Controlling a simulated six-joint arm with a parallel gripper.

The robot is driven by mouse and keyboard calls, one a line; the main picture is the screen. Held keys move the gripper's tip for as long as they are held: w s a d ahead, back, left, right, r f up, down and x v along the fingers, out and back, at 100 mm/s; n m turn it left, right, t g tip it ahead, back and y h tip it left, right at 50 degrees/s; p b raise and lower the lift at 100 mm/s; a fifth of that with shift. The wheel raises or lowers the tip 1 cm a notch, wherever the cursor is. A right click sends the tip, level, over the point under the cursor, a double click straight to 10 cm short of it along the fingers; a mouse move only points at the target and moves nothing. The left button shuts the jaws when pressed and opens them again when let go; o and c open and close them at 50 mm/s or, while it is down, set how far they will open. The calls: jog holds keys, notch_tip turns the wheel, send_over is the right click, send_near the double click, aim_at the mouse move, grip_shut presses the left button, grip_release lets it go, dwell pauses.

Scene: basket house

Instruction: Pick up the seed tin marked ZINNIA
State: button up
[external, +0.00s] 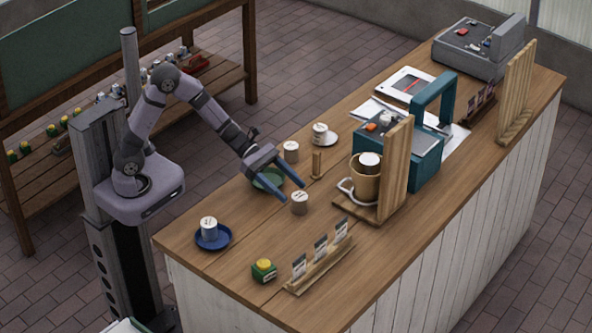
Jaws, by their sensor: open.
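Several small pale tins with dark lettering stand on the counter (215,268). The lettering is too small to read, so I cannot tell which is marked ZINNIA. One tin (299,203) stands upright at the fingertips of my gripper (293,206). The gripper is open, its two blue fingers apart, and I cannot tell whether they touch that tin. Another tin (209,228) stands on a blue saucer (222,243). A third tin (291,151) stands behind the gripper, and one more (320,132) is on a white saucer (332,138). Another pale tin (369,161) shows in a tan container (364,185).
A green saucer (262,184) lies partly hidden under the gripper. A short wooden peg (316,163) stands nearby. A card rack (320,265) and a green-yellow box (264,270) are at the front. A wooden stand (395,170) and teal machine (428,150) are to the right.

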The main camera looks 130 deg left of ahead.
aim_at(296, 194)
jog(key=shift+d+p+x, duration=0.2)
jog(key=shift+p+x, duration=0.5)
jog(key=shift+x, duration=1.25)
jog(key=shift+w+f, duration=0.25)
jog(key=shift+w, duration=0.4)
jog(key=c, duration=1.2)
